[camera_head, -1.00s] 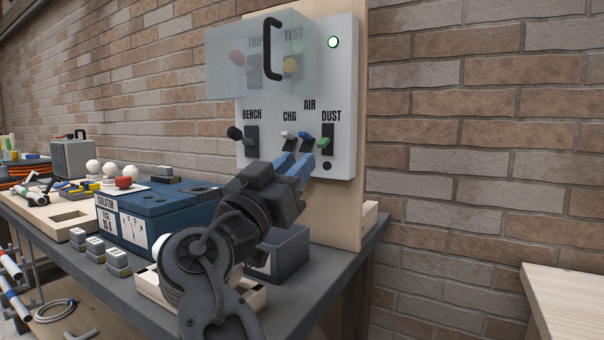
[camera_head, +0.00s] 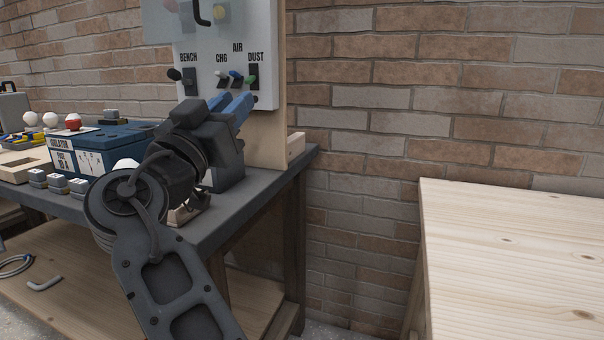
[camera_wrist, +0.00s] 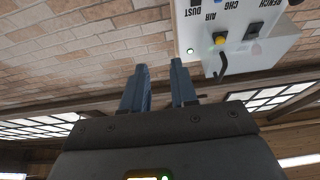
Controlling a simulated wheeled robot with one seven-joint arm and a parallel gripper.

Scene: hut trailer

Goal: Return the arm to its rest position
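My gripper (camera_head: 240,102) has two blue fingers and is in front of the lower part of the white switch panel (camera_head: 262,35) in the head view. In the wrist view my gripper (camera_wrist: 160,67) shows its fingers apart with nothing between them. My arm is bent, with its elbow low in front of the bench. The panel carries the BENCH switch (camera_head: 188,82), the CHG and AIR switches, and the green-tipped DUST switch (camera_head: 252,77). The fingertips look close below the DUST switch, but I cannot tell the distance. The panel (camera_wrist: 238,28) is upside down in the wrist view.
A clear cover (camera_head: 170,22) with a black handle is on the panel's upper part. The dark workbench (camera_head: 235,215) carries a blue isolator box (camera_head: 115,140) and several small blocks. A bare pale wooden table (camera_head: 510,250) stands at right, with a gap between it and the bench.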

